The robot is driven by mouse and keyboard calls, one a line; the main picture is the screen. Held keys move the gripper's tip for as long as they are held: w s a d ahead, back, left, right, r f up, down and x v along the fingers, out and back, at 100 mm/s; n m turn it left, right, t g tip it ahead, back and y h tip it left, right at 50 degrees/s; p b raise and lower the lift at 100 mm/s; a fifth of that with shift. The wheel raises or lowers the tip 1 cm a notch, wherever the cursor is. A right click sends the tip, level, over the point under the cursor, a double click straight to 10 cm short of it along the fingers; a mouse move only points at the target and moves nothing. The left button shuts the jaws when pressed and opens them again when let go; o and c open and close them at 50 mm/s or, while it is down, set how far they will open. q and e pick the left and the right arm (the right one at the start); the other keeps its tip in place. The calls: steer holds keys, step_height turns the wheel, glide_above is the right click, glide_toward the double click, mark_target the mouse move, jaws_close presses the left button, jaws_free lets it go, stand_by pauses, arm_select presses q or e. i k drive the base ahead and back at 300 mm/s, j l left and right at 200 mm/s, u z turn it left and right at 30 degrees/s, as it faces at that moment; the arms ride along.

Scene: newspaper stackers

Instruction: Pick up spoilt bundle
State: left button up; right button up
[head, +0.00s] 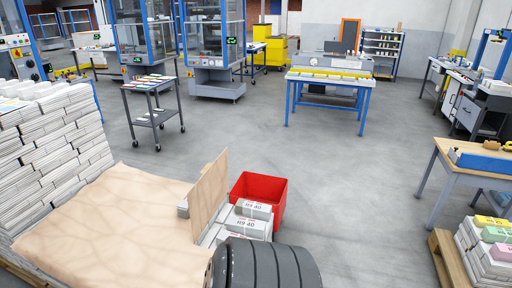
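White newspaper bundles with printed labels lie in a group at the bottom middle. One labelled bundle (254,209) lies at the back, against the near side of a red bin (272,193). Another bundle (243,226) lies just in front of it. A dark ribbed rounded part, probably my own arm, covers the nearer bundles. I cannot tell which bundle is the spoilt one. Neither of my grippers shows in the head view.
A brown board (209,191) stands tilted left of the bundles. Brown sheet (115,215) spreads beside a tall newspaper stack (50,135). At right are a wooden bench (450,168) and a pallet (447,262) with bundles. The middle floor is clear.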

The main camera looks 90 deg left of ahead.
mark_target(254, 210)
steer(key=i+j+u, duration=0.2)
steer(key=u, duration=0.3)
steer(key=i+u, duration=0.75)
steer(key=u, duration=0.2)
steer(key=i+l+u, duration=0.15)
steer(key=i+u, duration=0.15)
steer(key=u, duration=0.2)
